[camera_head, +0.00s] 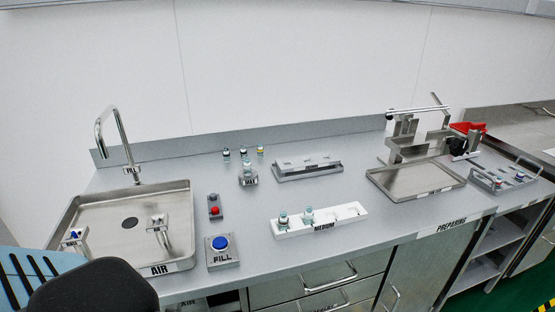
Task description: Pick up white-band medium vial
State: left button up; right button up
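A white rack labelled MEDIUM (345,220) stands on the middle of the counter. Two small capped vials stand upright in its left part, a left vial (283,219) and a right vial (308,215). The holes to their right look empty. Both vials have pale, bluish-green tones; their bands are too small to tell apart for certain. Neither of my grippers shows in the head view, so nothing is seen holding or touching the vials.
A steel sink (100,212) with a tall tap is at left. A FILL box with a blue button (221,243) stands left of the rack. Behind are small vials and a grey rack (308,170). A steel tray (416,180) lies at right. Counter around the white rack is clear.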

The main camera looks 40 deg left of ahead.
aim_at(247, 166)
jog(key=u, duration=1.35)
